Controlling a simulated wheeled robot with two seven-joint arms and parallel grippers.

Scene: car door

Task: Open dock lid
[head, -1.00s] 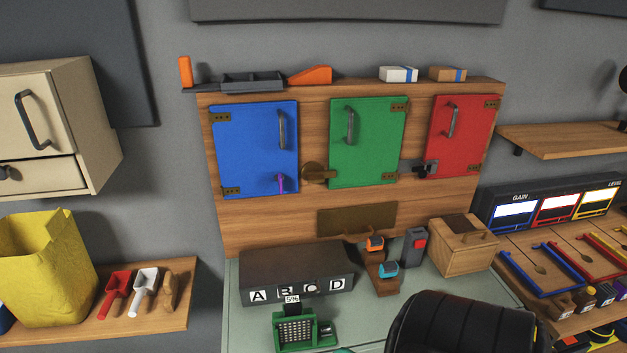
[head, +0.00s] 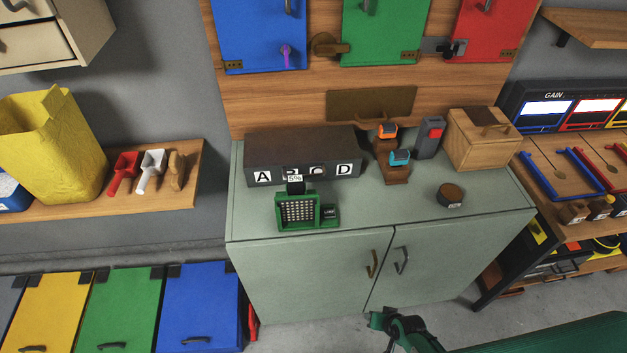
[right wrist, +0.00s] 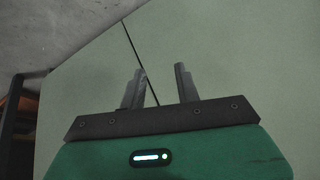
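No part is marked as a dock lid, so I cannot tell which one it is. A wooden box (head: 484,142) with a handled top stands at the right back of the green cabinet; its top looks closed. A dark box (head: 300,150) with letter tiles on its front stands at the left back. My right gripper (right wrist: 161,70) is open and empty in the right wrist view, facing the pale green cabinet doors (right wrist: 215,45) and the seam between them. In the head view, my green and dark arm parts show at the bottom right. My left gripper is not in view.
The cabinet top holds a green gridded device (head: 298,211), a dark round tin (head: 450,195) and a grey and red block (head: 429,137). Blue (head: 262,35), green and red doors are on the wooden panel above. Lidded bins (head: 120,305) stand at lower left.

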